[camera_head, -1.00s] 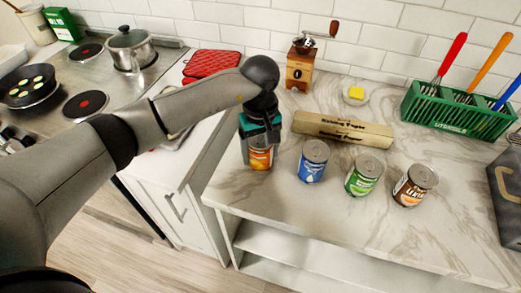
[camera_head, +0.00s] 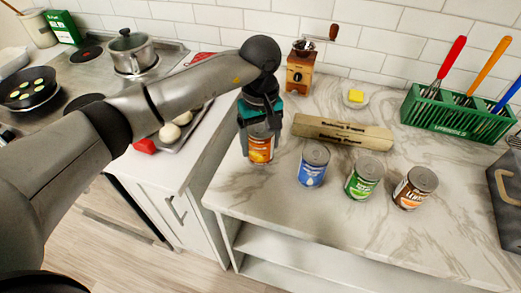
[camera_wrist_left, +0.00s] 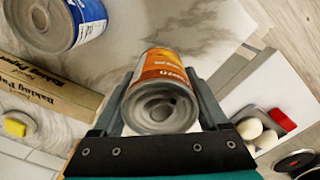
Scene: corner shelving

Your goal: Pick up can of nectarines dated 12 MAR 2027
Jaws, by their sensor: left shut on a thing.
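A can with an orange label (camera_head: 261,149) is held between the fingers of my left gripper (camera_head: 260,135) at the left end of the counter. In the left wrist view the orange can (camera_wrist_left: 163,80) sits between both fingers, its metal end toward the camera. It looks slightly raised off the counter. No date can be read on it. A blue can (camera_head: 312,164), a green can (camera_head: 364,178) and a brown can (camera_head: 414,188) stand upright to its right. The blue can also shows in the left wrist view (camera_wrist_left: 85,18). My right gripper is not in view.
A baking paper box (camera_head: 343,132) lies behind the cans. A coffee grinder (camera_head: 300,68), a butter dish (camera_head: 355,98) and a green utensil rack (camera_head: 457,113) stand further back. A dark grey container (camera_head: 507,190) is at right. The counter front (camera_head: 330,220) is clear.

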